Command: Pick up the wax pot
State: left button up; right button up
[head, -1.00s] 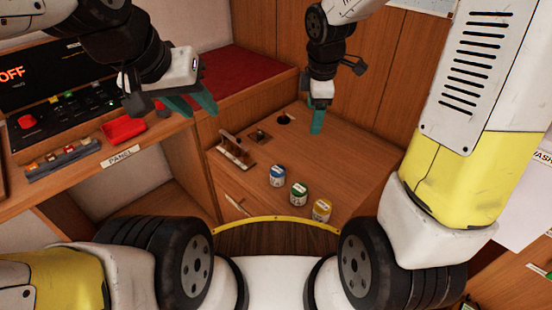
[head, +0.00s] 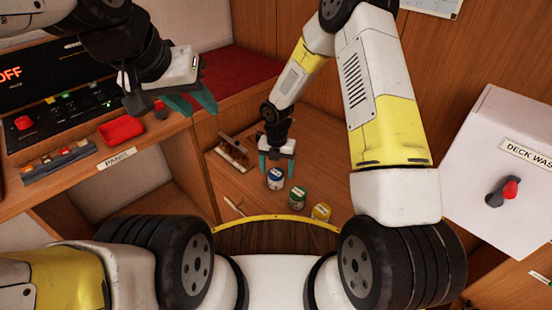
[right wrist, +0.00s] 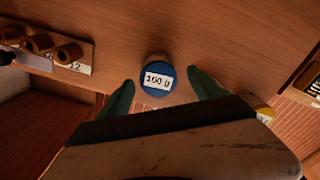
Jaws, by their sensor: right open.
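Three small pots stand on the wooden counter: a blue-lidded pot (head: 275,181), a green one (head: 297,196) and a yellow one (head: 321,212). I cannot read which is the wax pot. My right gripper (head: 277,169) is open and empty, its fingertips close above the blue pot. In the right wrist view the blue pot (right wrist: 157,76), with a white label on top, sits between and just beyond the open fingers (right wrist: 158,92). The yellow pot (right wrist: 263,110) is partly hidden at right; the green one is hidden. My left gripper (head: 192,101) is open and empty near the panel.
A wooden rack (head: 233,152) stands left of the pots; it shows with several round brown pieces in the right wrist view (right wrist: 62,57). A red tray (head: 122,130) lies on the panel desk. A white box (head: 490,170) stands at right.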

aim_at(276, 173)
notch_tip(276, 173, down, 5)
jog(key=shift+a+r, duration=0.1)
jog(key=c, duration=1.5)
jog(key=shift+r, duration=0.1)
